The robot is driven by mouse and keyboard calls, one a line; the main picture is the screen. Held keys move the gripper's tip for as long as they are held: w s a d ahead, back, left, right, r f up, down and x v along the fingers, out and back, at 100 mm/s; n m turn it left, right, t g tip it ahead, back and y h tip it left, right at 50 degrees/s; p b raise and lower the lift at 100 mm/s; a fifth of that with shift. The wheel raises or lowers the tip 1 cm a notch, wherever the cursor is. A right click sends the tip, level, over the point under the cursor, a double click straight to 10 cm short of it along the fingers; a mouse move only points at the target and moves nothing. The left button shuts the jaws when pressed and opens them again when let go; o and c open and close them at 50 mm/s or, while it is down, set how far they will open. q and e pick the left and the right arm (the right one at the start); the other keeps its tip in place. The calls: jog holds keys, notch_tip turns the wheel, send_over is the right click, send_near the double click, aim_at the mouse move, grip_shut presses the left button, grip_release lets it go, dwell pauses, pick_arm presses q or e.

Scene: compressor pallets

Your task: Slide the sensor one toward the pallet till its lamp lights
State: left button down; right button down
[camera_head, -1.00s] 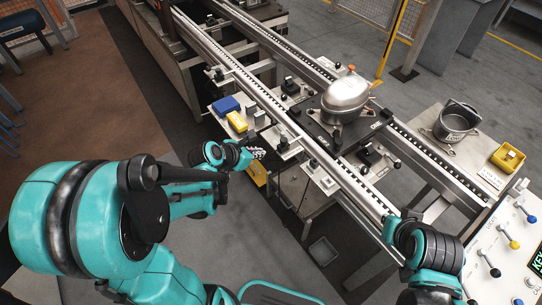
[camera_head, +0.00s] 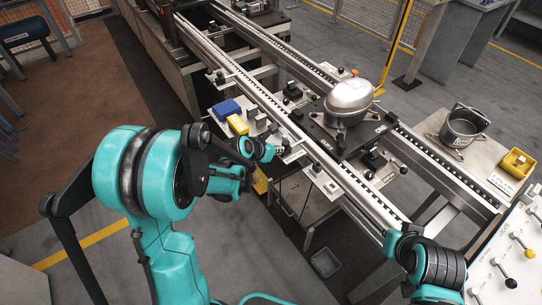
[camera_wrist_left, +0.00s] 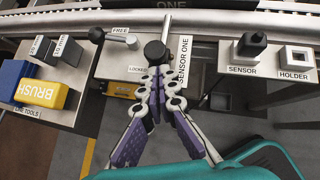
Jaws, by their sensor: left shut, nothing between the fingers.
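The sensor one plate (camera_wrist_left: 185,62), with its name printed on it, lies below the rail in the left wrist view. A round black knob (camera_wrist_left: 154,50) stands on it. My left gripper (camera_wrist_left: 157,74) is shut and empty, its fingertips close to the knob; I cannot tell whether they touch it. In the head view my left gripper (camera_head: 283,150) is at the near side of the rails. The pallet (camera_head: 352,140) is a dark plate on the rails carrying a silver compressor (camera_head: 348,102). I cannot make out a lit lamp. My right gripper's fingers are not visible.
A lever (camera_wrist_left: 121,36) sits between FREE and LOCKED labels, left of the knob. A black sensor block (camera_wrist_left: 252,44) and white holder (camera_wrist_left: 297,57) stand right. A pot (camera_head: 463,127) is on the far-right table.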

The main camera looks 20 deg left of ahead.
pick_arm(q)
jog(key=shift+w+d, duration=0.1)
jog(key=shift+w, duration=0.2)
jog(key=shift+w+d, duration=0.4)
jog(key=shift+w, duration=0.3)
jog(key=shift+a, duration=0.1)
